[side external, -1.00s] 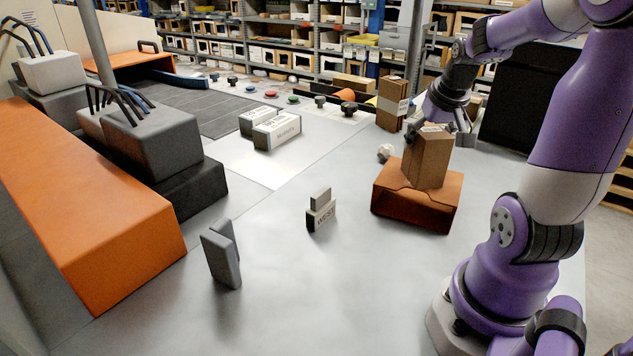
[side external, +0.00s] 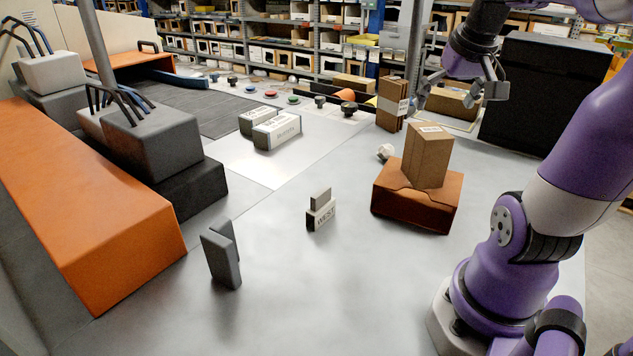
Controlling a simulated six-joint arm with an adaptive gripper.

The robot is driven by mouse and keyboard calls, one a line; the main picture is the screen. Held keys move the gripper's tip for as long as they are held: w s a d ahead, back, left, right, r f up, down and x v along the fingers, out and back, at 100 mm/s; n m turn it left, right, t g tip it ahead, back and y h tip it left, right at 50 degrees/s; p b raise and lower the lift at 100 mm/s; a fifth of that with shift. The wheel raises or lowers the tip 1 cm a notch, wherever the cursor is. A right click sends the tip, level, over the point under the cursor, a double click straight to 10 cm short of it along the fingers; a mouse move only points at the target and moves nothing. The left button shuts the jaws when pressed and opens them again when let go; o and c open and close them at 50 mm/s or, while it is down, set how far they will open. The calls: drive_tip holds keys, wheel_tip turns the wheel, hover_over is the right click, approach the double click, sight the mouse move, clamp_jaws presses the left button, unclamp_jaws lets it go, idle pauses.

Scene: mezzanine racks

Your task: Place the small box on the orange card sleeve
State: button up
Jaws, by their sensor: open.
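The small box (side external: 427,158) is a brown cardboard box with a white label on top. It stands upright on the orange card sleeve (side external: 412,208), a rust-orange block on the grey table. My gripper (side external: 460,108) is open and empty, up and to the right of the box and clear of it. One of its fingers shows against another cardboard box behind it.
A small grey "WEST" block (side external: 321,213) and a dark grey upright piece (side external: 222,258) stand on the table. A white knob-like object (side external: 385,152) lies just behind the sleeve. A tall brown carton (side external: 392,103) stands farther back. The table's middle front is clear.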

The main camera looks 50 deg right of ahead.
drive_tip(key=shift+v, duration=1.05)
drive_tip(key=w+a+f+n+t+y, duration=0.1)
drive_tip(key=w+a+f+n, duration=0.1)
drive_tip(key=a, duration=0.8)
drive_tip(key=w+a+f+n+t+y, duration=0.1)
drive_tip(key=w+a+f+n+y, duration=0.1)
drive_tip(key=a+f+n, duration=0.2)
drive_tip(key=a+n, duration=0.3)
drive_tip(key=a, duration=0.3)
drive_tip(key=shift+a+f, duration=0.15)
drive_tip(key=shift+f, duration=0.2)
